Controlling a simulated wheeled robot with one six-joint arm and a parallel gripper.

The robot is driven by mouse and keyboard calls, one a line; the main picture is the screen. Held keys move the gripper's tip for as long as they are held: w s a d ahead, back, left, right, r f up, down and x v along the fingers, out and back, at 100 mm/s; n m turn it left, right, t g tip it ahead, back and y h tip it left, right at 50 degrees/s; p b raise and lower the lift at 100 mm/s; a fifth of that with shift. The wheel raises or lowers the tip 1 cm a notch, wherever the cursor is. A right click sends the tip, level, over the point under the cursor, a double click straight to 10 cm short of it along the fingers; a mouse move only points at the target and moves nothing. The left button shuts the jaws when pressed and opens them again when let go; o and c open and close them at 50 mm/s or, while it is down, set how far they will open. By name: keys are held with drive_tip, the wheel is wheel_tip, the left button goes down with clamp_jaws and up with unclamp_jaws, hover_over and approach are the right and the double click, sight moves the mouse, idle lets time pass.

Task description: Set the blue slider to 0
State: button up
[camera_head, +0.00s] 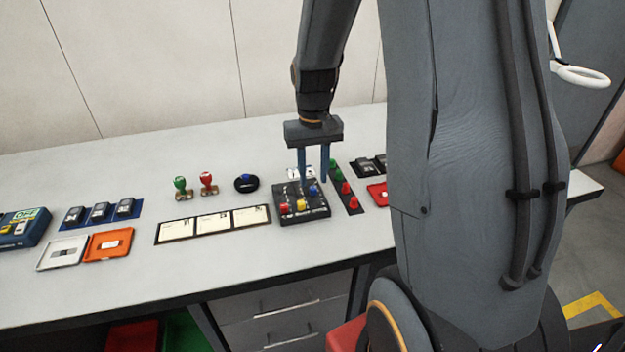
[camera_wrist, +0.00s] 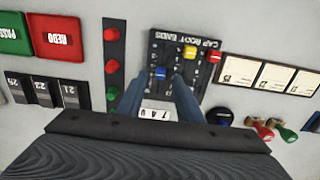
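The dark slider box (camera_head: 289,219) stands on the bench and carries a red slider (camera_head: 285,208), a yellow slider (camera_head: 301,205) and a blue slider (camera_head: 314,190). The box (camera_wrist: 172,42) is upside down in the wrist view, with "CAP ROOT ENDS" along one edge. There the blue slider (camera_wrist: 160,74) sits farther from that lettering than the yellow (camera_wrist: 190,52) and red (camera_wrist: 215,57) ones. My gripper (camera_head: 314,179) points down over the box with its fingers apart and empty. In the wrist view its fingertips (camera_wrist: 157,86) lie either side of the blue slider. The scale marks are too small to read.
A strip with red and green buttons (camera_wrist: 113,55) lies close beside the box. Three cards (camera_head: 213,226) lie on the other side. A round black base with a blue knob (camera_head: 246,182) and two stamps (camera_head: 194,186) stand behind the cards. The front bench strip is clear.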

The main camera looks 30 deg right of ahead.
sight(313, 190)
drive_tip(key=shift+a+f, duration=0.1)
drive_tip(key=shift+f, duration=1.35)
clamp_jaws()
